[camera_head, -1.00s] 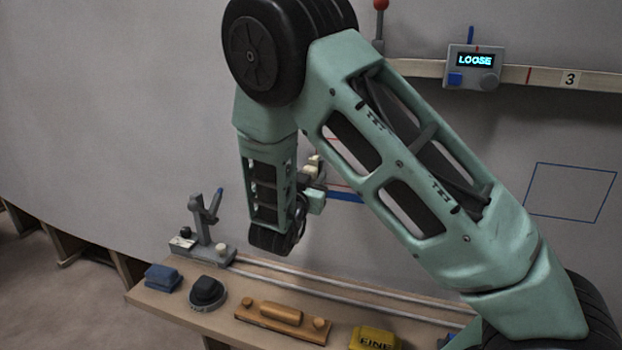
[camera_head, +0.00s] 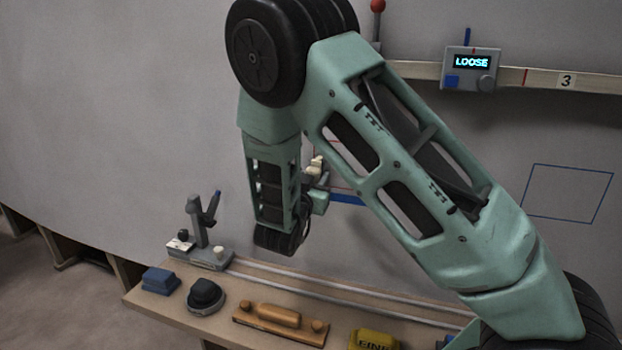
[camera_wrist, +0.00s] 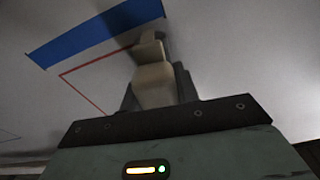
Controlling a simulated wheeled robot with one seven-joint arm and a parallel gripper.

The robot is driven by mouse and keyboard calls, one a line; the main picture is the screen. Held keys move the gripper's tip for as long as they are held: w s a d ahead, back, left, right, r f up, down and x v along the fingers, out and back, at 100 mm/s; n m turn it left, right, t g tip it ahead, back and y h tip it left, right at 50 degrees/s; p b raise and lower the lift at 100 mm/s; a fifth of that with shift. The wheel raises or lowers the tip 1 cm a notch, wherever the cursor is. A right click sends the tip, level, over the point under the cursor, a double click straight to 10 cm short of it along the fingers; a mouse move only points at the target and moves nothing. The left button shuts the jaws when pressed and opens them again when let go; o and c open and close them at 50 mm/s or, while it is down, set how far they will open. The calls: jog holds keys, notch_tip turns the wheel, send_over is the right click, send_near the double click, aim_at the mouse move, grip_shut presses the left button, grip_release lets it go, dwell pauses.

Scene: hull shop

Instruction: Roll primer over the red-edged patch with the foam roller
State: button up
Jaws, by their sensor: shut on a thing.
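The red-edged patch is mostly hidden behind my arm in the head view. Its thin red outline (camera_wrist: 86,96) shows on the grey hull in the wrist view, beside a flat blue band (camera_wrist: 100,36). My gripper (camera_head: 318,185) is close to the hull at the patch, partly hidden by my forearm. In the wrist view it is shut on a pale beige thing (camera_wrist: 154,84), apparently the foam roller, which stands over the red-outlined area. Its foam end is not clear, and I cannot tell whether it touches the hull.
A bench below holds a blue block (camera_head: 160,281), a black round tool (camera_head: 206,296), a long wooden block (camera_head: 280,322), a yellow FINE block (camera_head: 374,340) and a grey fixture (camera_head: 203,253) by rails. A device reading LOOSE (camera_head: 470,68) sits on a rail. A blue outline (camera_head: 568,194) marks the right hull.

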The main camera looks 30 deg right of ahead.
aim_at(324, 164)
jog(key=s+d, duration=0.8)
jog(key=s, duration=0.3)
jog(key=shift+d, duration=0.25)
dwell(1.1)
jog(key=shift+w+a+r+p, duration=0.25)
jog(key=shift+w+a+p, duration=0.2)
jog(key=shift+w+a, duration=0.95)
jog(key=shift+w+a+r+p, duration=0.35)
jog(key=shift+w+a, duration=0.6)
jog(key=shift+w, duration=0.8)
jog(key=shift+w+a+r+p, duration=0.2)
jog(key=shift+w+a+p, duration=0.3)
jog(key=shift+w+a, duration=0.9)
jog(key=shift+w+a+r, duration=0.1)
jog(key=shift+w+a, duration=0.35)
jog(key=shift+w, duration=0.3)
jog(key=shift+w+a, duration=0.4)
jog(key=shift+w, duration=0.3)
jog(key=shift+s+d+r+p, duration=0.35)
jog(key=shift+s+d+r, duration=0.1)
jog(key=shift+s+d, duration=0.15)
jog(key=shift+s+d+r+p, duration=0.35)
jog(key=shift+s+d+r, duration=0.1)
jog(key=shift+s, duration=0.2)
jog(key=s+d+b, duration=0.1)
jog(key=s+d, duration=0.2)
jog(key=s, duration=0.1)
jog(key=shift+s+d+f, duration=0.15)
jog(key=shift+s+d, duration=0.2)
jog(key=shift+s, duration=0.05)
